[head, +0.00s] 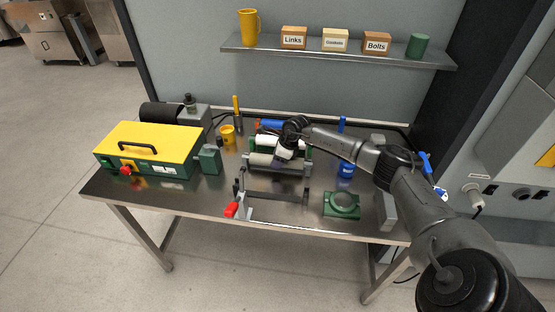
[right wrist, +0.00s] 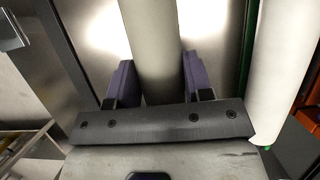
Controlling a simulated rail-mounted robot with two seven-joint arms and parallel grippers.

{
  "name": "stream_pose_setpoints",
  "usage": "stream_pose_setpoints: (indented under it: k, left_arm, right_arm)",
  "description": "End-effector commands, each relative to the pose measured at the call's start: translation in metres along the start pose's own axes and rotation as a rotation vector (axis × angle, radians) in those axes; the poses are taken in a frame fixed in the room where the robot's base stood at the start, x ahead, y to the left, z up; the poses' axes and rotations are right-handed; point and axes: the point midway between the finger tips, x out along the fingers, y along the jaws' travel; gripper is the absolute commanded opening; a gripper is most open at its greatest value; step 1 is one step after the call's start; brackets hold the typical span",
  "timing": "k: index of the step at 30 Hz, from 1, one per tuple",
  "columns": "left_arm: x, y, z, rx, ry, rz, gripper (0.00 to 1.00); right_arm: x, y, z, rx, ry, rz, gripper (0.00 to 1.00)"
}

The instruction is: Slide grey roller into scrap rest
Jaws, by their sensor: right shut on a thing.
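My right gripper (head: 284,154) reaches in from the right over the middle of the bench. In the right wrist view its two purple-grey fingers (right wrist: 154,82) are shut on the grey roller (right wrist: 153,35), one finger on each side of it. In the head view the grey roller (head: 262,159) lies level across the middle of the bench, partly hidden by the gripper. A white roller (head: 266,141) lies just behind it, and also shows at the right of the wrist view (right wrist: 282,70). No label marks the scrap rest; I cannot tell which support it is. My left gripper is not in view.
A dark low frame (head: 275,195) with a red handle (head: 231,210) stands in front of the rollers. A yellow-green machine (head: 150,150) stands left, a green fixture (head: 341,204) front right, a blue bottle (head: 346,169) right. A shelf (head: 340,53) with labelled boxes hangs behind.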

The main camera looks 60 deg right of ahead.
Motion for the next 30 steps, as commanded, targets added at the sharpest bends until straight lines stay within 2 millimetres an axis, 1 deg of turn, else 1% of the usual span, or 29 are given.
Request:
stream_pose_setpoints:
  k: [3,4,13,18,22,30]
  left_arm:
    - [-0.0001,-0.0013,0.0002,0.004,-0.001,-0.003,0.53]
    - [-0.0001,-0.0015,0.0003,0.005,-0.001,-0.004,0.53]
    - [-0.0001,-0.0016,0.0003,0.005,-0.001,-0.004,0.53]
    - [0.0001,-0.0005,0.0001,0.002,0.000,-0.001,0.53]
    - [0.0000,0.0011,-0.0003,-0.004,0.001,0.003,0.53]
    - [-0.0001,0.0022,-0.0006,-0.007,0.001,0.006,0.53]
  right_arm:
    - [-0.0010,-0.0005,0.0007,0.000,-0.002,-0.001,0.10]
    - [-0.0010,-0.0005,0.0006,0.000,-0.002,-0.001,0.47]
    - [-0.0005,-0.0003,0.0002,0.000,-0.001,-0.001,0.76]
    - [0.0007,0.0003,-0.0007,0.000,0.002,0.001,0.77]
    - [0.0006,0.0002,-0.0006,0.000,0.002,0.001,0.89]
    - [0.0001,0.0000,-0.0002,0.000,0.001,0.000,0.89]
